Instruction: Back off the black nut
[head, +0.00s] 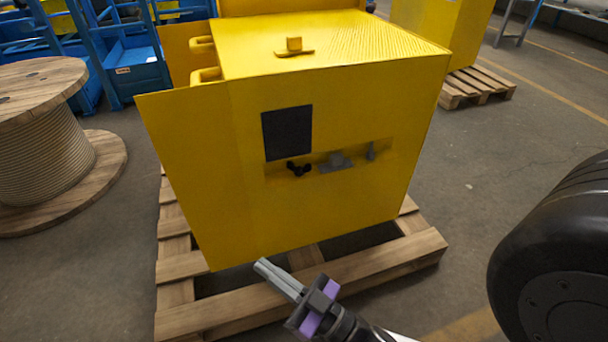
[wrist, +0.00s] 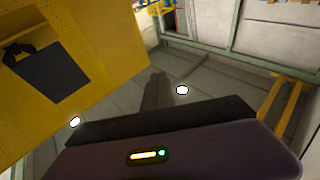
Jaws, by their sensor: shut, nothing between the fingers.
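The black nut (head: 298,169), a small dark lobed shape, sits at the left end of a recess in the front of the yellow housing (head: 225,180). Grey parts (head: 337,161) are to its right in the same recess. My gripper (head: 263,266) is shut and empty, below and to the left of the nut and well apart from it, near the housing's lower front edge.
A dark square panel (head: 287,133) is on the housing front above the nut. The housing stands on a wooden pallet (head: 300,300). A cable drum (head: 45,150) stands at left, a large black tyre (head: 555,250) at right.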

